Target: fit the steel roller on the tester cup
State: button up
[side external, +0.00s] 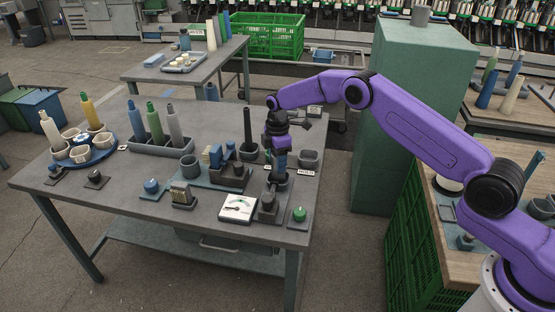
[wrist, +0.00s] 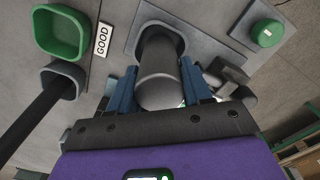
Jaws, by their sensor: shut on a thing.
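The steel roller (wrist: 158,75) is a plain grey cylinder between the blue fingers of my gripper (wrist: 160,92) in the wrist view. My gripper (side external: 279,160) is shut on it and points down over the right part of the table. The tester cup (wrist: 180,42) is a dark round-cornered socket on a grey plate. The roller's far end overlaps its opening; I cannot tell how deep it sits, if inside at all. In the side view the cup's plate (side external: 267,216) lies just below my gripper, and the roller is mostly hidden by the fingers.
A tall black rod (side external: 247,128) stands close behind. A green bin (wrist: 62,32) and a GOOD label (wrist: 103,38) are nearby. The table's right edge is close.

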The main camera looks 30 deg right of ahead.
jog(key=shift+f, duration=0.8)
dwell(0.5)
jog(key=o, duration=1.8)
jog(key=shift+c, duration=0.2)
jog(key=shift+r, duration=3.95)
jog(key=shift+r, duration=0.1)
